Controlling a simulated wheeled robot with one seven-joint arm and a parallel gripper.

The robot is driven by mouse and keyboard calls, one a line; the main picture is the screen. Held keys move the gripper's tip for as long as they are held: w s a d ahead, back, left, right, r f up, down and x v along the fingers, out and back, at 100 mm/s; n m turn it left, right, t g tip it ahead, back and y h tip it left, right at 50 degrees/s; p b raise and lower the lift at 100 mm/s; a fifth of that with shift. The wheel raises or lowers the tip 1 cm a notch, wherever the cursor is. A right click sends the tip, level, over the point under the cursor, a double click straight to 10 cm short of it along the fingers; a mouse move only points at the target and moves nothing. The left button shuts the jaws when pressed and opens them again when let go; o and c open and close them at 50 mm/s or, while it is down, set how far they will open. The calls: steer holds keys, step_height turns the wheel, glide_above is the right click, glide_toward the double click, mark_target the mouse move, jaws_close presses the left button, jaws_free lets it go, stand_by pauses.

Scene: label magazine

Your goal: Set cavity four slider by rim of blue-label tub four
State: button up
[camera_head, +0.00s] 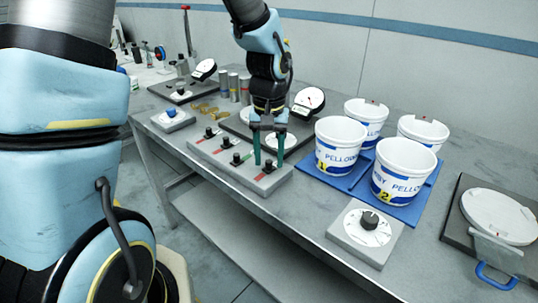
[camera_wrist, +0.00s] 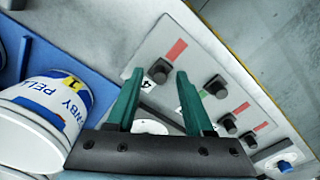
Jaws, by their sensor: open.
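The slider box (camera_head: 232,168) is a grey block with a row of dark knobs and coloured strips. In the wrist view, the cavity four slider (camera_wrist: 160,70) is a dark knob between a printed "4" and a red strip (camera_wrist: 176,49). My gripper (camera_head: 268,164) points down over the box's near right end, its green fingers apart. In the wrist view the fingertips (camera_wrist: 159,76) appear on either side of that knob; contact is not clear. White tubs with blue labels stand to the right: tub one (camera_head: 340,137) and tub two (camera_head: 403,172) show numbers. The rear tubs (camera_head: 367,113) (camera_head: 423,128) show none.
The tubs stand on blue mats (camera_head: 325,178) close right of my gripper. A grey dial box (camera_head: 366,236) sits at the table's front. A round device with a blue handle (camera_head: 500,217) is far right. A round gauge (camera_head: 309,101) stands behind my gripper.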

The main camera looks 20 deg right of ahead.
steer(key=shift+c, duration=0.2)
jaws_close()
stand_by(1.1)
